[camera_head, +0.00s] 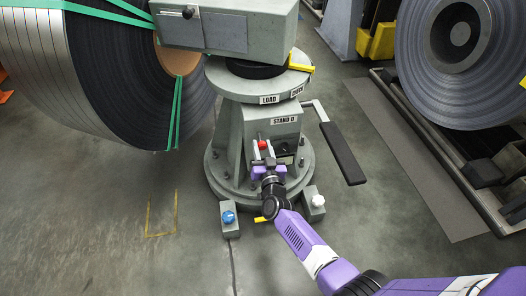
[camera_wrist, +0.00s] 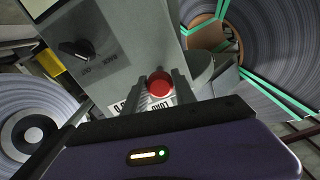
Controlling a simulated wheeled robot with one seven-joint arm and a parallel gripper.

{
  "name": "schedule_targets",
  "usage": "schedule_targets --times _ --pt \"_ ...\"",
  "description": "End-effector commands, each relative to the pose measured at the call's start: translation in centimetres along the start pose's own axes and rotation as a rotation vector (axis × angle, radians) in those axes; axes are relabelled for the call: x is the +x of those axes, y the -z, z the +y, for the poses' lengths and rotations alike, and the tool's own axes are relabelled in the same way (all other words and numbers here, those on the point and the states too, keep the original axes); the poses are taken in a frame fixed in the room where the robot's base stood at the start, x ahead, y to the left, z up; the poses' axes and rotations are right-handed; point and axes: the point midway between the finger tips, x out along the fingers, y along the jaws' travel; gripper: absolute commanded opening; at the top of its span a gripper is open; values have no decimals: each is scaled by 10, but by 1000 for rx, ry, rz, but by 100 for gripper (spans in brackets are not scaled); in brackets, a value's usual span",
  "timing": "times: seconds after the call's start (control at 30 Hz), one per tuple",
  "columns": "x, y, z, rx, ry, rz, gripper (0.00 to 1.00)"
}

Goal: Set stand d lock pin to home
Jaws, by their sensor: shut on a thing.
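Stand D (camera_head: 229,140) is a grey-green pedestal on a round bolted base, with a "STAND D" plate on its front. A red knob (camera_head: 263,145), which looks like the lock pin's head, shows at the stand's front below that plate. My gripper (camera_head: 262,156) is at the knob, its fingers on either side of it. In the wrist view the red knob (camera_wrist: 160,83) sits between the two fingertips (camera_wrist: 161,88), which are shut on it. The pin's shaft and any home mark are hidden.
A lever with a black pad (camera_head: 342,152) sticks out right of the stand. Low boxes with a blue knob (camera_head: 228,217) and a white knob (camera_head: 318,200) flank the base. Steel coils stand at left (camera_head: 85,75) and right (camera_head: 465,95). The floor front left is clear.

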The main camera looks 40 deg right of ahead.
Motion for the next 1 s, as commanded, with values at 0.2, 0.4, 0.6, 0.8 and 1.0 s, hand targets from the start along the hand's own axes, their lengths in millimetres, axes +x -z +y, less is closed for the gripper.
schedule_targets --times 0.2,0.4,0.6,0.8,1.0 --pt "27 -2 0 0 0 0 0" --pt "29 0 0 1 0 -1 0" --pt "29 0 0 1 0 -1 52" --pt "28 0 0 0 0 -1 54" --pt "22 0 0 0 0 -2 54"
